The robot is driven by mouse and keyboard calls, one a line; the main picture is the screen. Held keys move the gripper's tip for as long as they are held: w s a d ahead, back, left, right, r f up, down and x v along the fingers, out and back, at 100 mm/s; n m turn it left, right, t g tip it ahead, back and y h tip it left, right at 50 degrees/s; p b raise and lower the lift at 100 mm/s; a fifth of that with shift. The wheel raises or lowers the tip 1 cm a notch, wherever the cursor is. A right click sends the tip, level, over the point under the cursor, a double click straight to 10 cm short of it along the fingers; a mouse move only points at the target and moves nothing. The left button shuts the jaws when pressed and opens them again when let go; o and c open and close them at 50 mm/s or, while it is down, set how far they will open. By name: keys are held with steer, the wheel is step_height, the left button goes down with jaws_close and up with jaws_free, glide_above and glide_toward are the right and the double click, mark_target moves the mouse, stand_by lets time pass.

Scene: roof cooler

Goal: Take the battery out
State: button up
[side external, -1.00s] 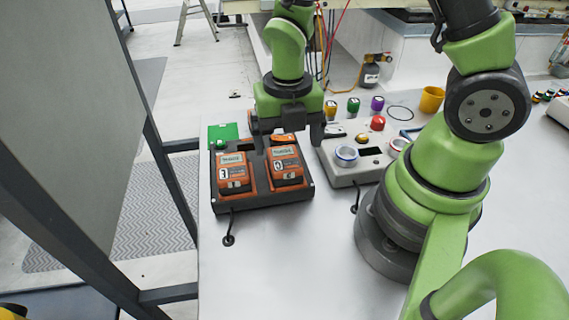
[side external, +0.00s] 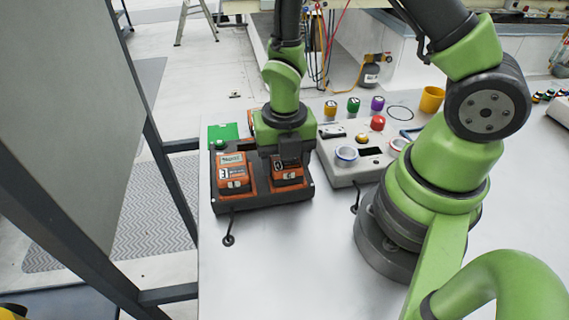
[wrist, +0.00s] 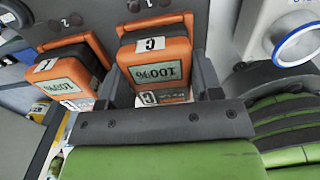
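A dark charging dock (side external: 262,199) holds two orange and black batteries side by side. The left battery (side external: 233,173) is uncovered in the side view. The right battery (side external: 287,180) is partly hidden by my gripper (side external: 290,158), which is low over it. In the wrist view the right battery (wrist: 155,66) has a lit display that appears to read 100%, upside down. My gripper (wrist: 158,92) has one finger on each side of this battery, seemingly with narrow gaps. The left battery (wrist: 68,75) is outside the fingers.
A green block (side external: 223,132) stands behind the dock. A light grey control box (side external: 355,150) with knobs is close on the right. Several coloured buttons and a yellow cup (side external: 431,99) are farther back. The table in front (side external: 290,260) is clear.

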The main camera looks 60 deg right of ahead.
steer(key=shift+c, duration=0.7)
steer(key=shift+r, duration=0.1)
